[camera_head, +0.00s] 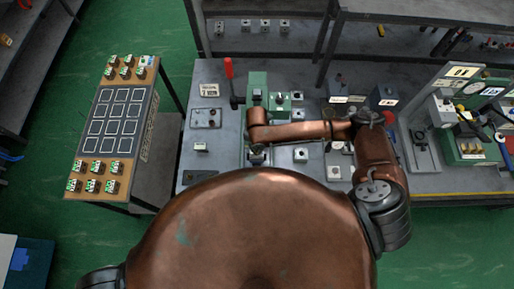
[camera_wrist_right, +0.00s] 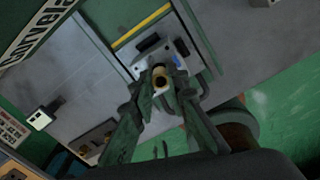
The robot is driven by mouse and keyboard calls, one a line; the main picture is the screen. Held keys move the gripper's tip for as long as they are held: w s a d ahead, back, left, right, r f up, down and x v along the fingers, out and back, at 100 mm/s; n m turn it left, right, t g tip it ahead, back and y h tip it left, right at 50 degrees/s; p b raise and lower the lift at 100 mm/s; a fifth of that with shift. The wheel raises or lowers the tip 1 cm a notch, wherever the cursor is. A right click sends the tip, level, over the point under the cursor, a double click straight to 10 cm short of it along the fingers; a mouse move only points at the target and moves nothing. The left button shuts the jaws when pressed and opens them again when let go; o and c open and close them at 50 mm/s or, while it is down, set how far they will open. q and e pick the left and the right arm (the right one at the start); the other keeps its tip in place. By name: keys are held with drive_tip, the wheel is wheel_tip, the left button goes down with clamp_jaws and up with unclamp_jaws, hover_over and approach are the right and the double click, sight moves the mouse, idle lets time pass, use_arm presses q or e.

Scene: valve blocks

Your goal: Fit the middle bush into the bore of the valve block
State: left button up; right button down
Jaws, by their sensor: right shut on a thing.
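My right gripper (camera_wrist_right: 162,92) is shut on a brass-coloured bush (camera_wrist_right: 160,77), held between its fingertips in the right wrist view. The bush's round open end shows. Behind it is a pale metal valve block (camera_wrist_right: 143,63) with dark parts on it; the bush overlaps the block in the picture, and I cannot tell whether they touch. The bore that the bush lines up with is hidden. In the head view my right gripper (camera_head: 258,156) is low over the bench, mostly hidden by my arm. My left gripper is out of view.
A green press (camera_head: 257,82) with a red lever (camera_head: 229,68) stands behind the right gripper. Small blocks (camera_head: 300,155) lie to its right on the grey bench (camera_head: 215,75). A side table (camera_head: 142,100) with labelled parts stands at left; a green machine (camera_head: 468,150) stands at right.

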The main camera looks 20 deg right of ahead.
drive_tip(key=shift+f, duration=0.6)
idle(1.1)
drive_tip(key=c, duration=1.8)
unclamp_jaws()
wheel_tip(320, 180, up, 12)
